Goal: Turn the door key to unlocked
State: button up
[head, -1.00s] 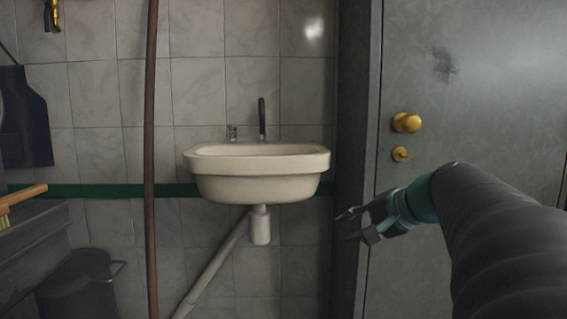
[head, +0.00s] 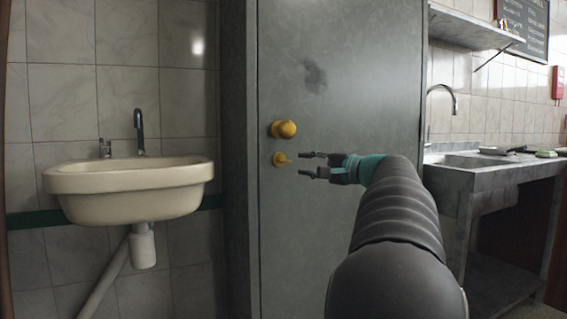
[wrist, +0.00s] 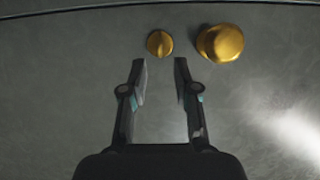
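The brass door key (head: 283,159) sits in the grey door (head: 340,90), just below a round brass knob (head: 284,129). In the wrist view the key (wrist: 159,43) shows as a round brass plate with a raised grip, and the knob (wrist: 219,43) is to its right. My gripper (head: 309,163) is open and empty, just right of the key in the head view. In the wrist view its fingertips (wrist: 162,64) point toward the key, with the key beyond the gap and apart from both fingers.
A white sink (head: 130,190) with a tap hangs on the tiled wall at the left. At the right stands a metal counter (head: 500,172) with a basin and tap, under a shelf (head: 470,27). The door surface around the key is clear.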

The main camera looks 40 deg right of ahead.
aim_at(285, 161)
jog(key=w, duration=0.2)
jog(key=w+a, duration=0.1)
jog(key=w, duration=0.5)
jog(key=shift+a, duration=0.15)
grip_shut()
